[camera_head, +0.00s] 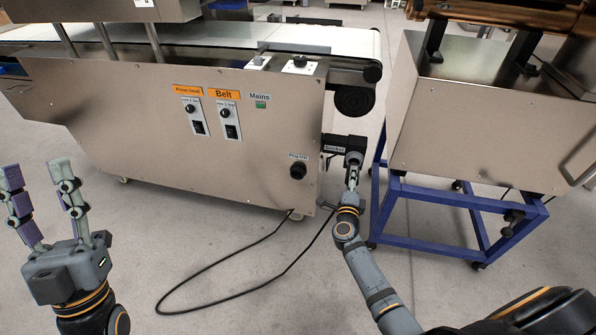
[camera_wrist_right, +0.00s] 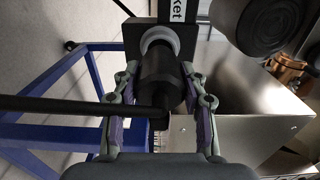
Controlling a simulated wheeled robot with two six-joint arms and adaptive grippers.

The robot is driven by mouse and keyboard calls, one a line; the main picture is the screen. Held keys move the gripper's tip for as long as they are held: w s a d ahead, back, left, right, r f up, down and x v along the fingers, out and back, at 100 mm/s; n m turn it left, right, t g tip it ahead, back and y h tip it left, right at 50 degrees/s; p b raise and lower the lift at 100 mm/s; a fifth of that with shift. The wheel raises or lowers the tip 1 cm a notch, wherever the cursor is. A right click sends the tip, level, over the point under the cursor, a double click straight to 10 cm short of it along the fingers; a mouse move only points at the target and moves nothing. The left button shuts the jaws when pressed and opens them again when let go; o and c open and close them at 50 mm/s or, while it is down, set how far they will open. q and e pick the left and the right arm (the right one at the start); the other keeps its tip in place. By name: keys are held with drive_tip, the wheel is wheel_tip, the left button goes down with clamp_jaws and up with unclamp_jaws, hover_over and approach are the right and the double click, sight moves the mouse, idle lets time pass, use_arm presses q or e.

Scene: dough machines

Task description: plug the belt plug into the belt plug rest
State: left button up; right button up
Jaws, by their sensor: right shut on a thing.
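The black belt plug (camera_wrist_right: 163,75) lies between the fingers of my right gripper (camera_wrist_right: 160,95), which is shut on it. The far end of the plug meets a light grey ring on the black socket box (camera_wrist_right: 132,38); how deep it sits is hidden. In the head view my right gripper (camera_head: 353,172) is just below the socket box (camera_head: 337,144), hiding most of the plug. The belt plug rest (camera_head: 298,171) is a round black fitting under a "Plug rest" label on the steel panel, left of the socket, with no plug in it. My left gripper (camera_head: 42,185) is open and empty at left.
A black cable (camera_head: 225,259) loops across the floor toward my right gripper and crosses the wrist view. The steel belt machine (camera_head: 150,140) fills the left and middle. A blue-framed stand (camera_head: 440,195) is close on the right.

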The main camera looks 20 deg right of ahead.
drive_tip(key=p+v, duration=0.1)
drive_tip(key=v, duration=0.5)
drive_tip(key=shift+p, duration=0.4)
